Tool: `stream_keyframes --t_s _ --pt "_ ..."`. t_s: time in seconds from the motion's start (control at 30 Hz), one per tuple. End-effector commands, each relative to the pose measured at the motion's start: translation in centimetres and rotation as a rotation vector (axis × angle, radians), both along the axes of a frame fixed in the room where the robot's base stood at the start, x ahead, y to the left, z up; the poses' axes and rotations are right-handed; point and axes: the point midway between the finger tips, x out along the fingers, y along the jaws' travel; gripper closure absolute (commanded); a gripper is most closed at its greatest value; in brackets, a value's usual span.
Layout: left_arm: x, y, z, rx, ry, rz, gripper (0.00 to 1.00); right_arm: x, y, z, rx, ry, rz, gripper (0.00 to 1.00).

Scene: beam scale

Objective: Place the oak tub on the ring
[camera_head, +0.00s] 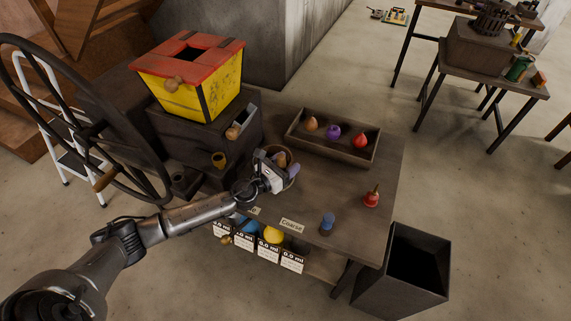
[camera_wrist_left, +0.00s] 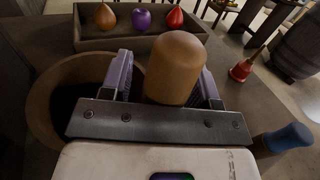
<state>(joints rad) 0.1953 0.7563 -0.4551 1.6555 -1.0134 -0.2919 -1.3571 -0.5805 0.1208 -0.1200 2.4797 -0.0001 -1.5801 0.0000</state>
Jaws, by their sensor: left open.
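A round brown wooden tub (camera_head: 290,152) with a dark inside stands on the workbench, partly hidden by my left gripper (camera_head: 284,166). In the left wrist view the tub (camera_wrist_left: 38,108) is at the left, behind and beside one finger. My left gripper (camera_wrist_left: 165,78) is open, with its purple fingers on either side of an upright, round-topped tan wooden knob (camera_wrist_left: 176,68). I cannot tell whether the fingers touch the knob or whether it belongs to the tub. I cannot make out the ring for certain. My right gripper is not in view.
A wooden tray (camera_head: 301,143) holding three pear-like or round pieces lies beyond the gripper. A yellow box with red top (camera_head: 196,88) is behind left. A dark bin (camera_head: 372,277) is at right.

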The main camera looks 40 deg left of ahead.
Motion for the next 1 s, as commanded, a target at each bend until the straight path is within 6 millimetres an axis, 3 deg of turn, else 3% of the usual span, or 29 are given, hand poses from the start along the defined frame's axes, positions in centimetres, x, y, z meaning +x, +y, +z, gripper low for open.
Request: stream_keyframes --t_s 0.17,0.7,1.0 --pt "-0.5 0.1 0.2 0.001 0.002 -0.001 0.44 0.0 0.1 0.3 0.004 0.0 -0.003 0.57" --pt "-9.0 0.9 0.2 0.001 0.003 -0.001 0.44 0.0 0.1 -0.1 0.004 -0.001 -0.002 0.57" --pt "-11.5 1.2 0.2 0.0 0.001 0.0 0.44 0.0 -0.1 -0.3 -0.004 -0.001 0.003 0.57"
